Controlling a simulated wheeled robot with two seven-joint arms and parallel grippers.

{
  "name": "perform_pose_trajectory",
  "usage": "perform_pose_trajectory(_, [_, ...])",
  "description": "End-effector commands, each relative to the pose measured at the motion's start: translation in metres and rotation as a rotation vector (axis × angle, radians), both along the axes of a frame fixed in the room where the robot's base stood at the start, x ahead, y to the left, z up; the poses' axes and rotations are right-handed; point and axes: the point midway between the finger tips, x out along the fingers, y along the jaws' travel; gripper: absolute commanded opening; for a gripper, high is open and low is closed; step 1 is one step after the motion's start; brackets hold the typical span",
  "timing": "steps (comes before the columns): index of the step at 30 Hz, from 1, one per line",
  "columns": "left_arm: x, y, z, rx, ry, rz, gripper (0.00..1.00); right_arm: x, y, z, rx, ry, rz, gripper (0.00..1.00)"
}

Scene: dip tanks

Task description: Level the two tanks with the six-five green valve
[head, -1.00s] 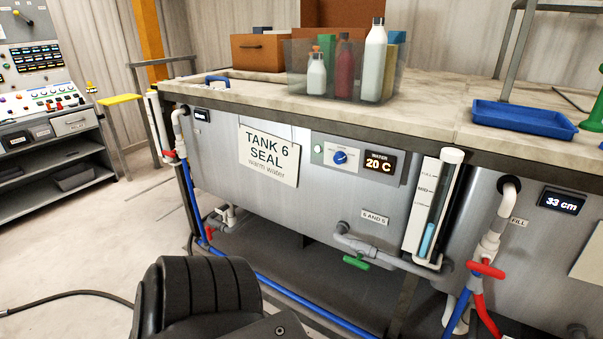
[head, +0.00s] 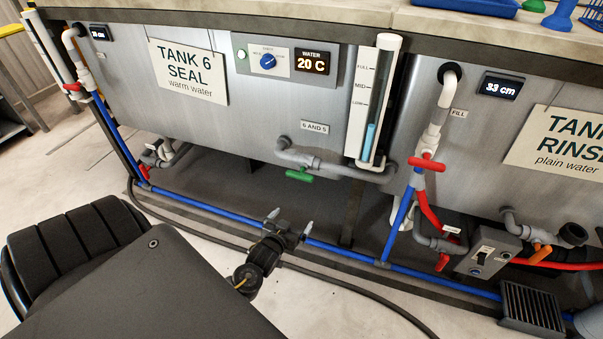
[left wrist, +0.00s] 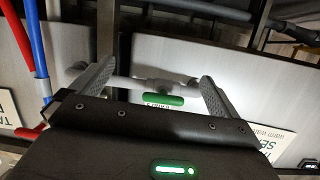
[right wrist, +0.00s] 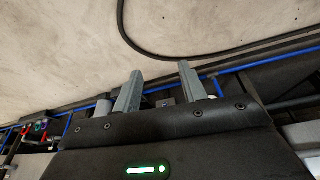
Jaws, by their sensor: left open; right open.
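The green valve (head: 299,175) sits under the grey pipe labelled "6 and 5" on the front of tank 6 (head: 120,92). Its handle lies roughly along the pipe. Tank 5 (head: 470,150), marked "Rinse", stands to the right; its display (head: 502,87) reads 33 cm. Tank 6's display (head: 98,32) is too small to read surely. My left gripper (head: 290,222) is open and empty, below the valve in the head view. In the left wrist view the green handle (left wrist: 162,99) shows between the open fingers (left wrist: 158,72), apart from them. My right gripper (right wrist: 155,75) is open and empty.
A sight tube (head: 370,105) with blue liquid stands right of the valve. A red-handled fill valve (head: 427,164) and blue pipes (head: 340,249) run nearby. A black hose (head: 400,313) lies on the floor. A switch box (head: 487,252) stands low at the right.

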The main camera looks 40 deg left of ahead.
Motion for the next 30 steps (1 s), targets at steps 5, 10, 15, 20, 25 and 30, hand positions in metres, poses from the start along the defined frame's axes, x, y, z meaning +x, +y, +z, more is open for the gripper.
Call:
perform_pose_trajectory(5, [0.027, 0.026, 0.057, 0.026, -0.257, 0.047, 1.00, -0.009, -0.002, 0.037, 0.000, -0.033, 0.003, 0.42])
perform_pose_trajectory(10, [0.032, 0.032, 0.076, 0.032, -0.324, 0.058, 1.00, -0.013, -0.005, 0.050, 0.000, -0.038, -0.002, 0.42])
perform_pose_trajectory(15, [0.040, 0.034, 0.076, 0.033, -0.323, 0.056, 1.00, -0.008, -0.003, 0.050, 0.005, -0.061, 0.004, 0.42])
perform_pose_trajectory(20, [0.064, 0.043, 0.075, 0.034, -0.322, 0.056, 1.00, 0.007, 0.005, 0.052, 0.022, -0.144, 0.027, 0.42])
perform_pose_trajectory(25, [0.095, 0.054, 0.074, 0.035, -0.321, 0.057, 1.00, 0.028, 0.018, 0.059, 0.051, -0.268, 0.061, 0.42])
perform_pose_trajectory(30, [0.119, 0.061, 0.074, 0.032, -0.319, 0.055, 1.00, 0.044, 0.030, 0.068, 0.079, -0.376, 0.088, 0.42])
